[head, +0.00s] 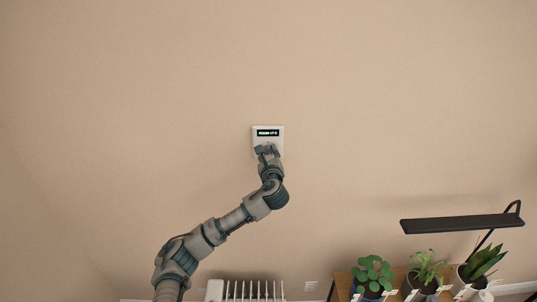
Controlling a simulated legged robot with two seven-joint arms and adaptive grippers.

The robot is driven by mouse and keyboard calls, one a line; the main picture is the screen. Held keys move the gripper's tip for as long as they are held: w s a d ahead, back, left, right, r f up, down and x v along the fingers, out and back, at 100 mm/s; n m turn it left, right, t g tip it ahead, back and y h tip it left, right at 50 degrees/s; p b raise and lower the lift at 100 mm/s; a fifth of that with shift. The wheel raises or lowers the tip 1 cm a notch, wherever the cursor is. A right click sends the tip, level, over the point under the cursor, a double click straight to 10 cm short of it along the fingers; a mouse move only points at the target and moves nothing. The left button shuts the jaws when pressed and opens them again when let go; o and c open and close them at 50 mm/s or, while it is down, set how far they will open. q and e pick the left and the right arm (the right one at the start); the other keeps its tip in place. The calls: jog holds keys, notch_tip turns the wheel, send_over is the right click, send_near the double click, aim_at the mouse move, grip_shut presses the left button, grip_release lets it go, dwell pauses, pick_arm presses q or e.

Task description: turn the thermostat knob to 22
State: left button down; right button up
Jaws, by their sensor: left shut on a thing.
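The thermostat (268,127) is a small white box on the beige wall, near the middle of the head view. A dark display (268,133) with pale characters sits in its upper part; the characters are too small to read surely. My left gripper (267,150) is at the lower part of the thermostat, just below the display, and is shut on the knob. The gripper hides the knob, so its angle cannot be seen. My right gripper is not in view.
A white radiator (245,291) stands at the bottom below the thermostat. At the lower right, several potted plants (372,273) stand on a wooden table (343,284) under a black lamp (461,223). The wall around the thermostat is bare.

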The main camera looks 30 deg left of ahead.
pick_arm(q)
jog(key=shift+f, duration=0.4)
jog(key=c, duration=1)
grip_release()
jog(key=shift+c, duration=0.2)
jog(key=shift+o, duration=1.3)
jog(key=shift+w+a+r, duration=0.1)
jog(key=shift+w+r, duration=0.05)
jog(key=v, duration=1.2)
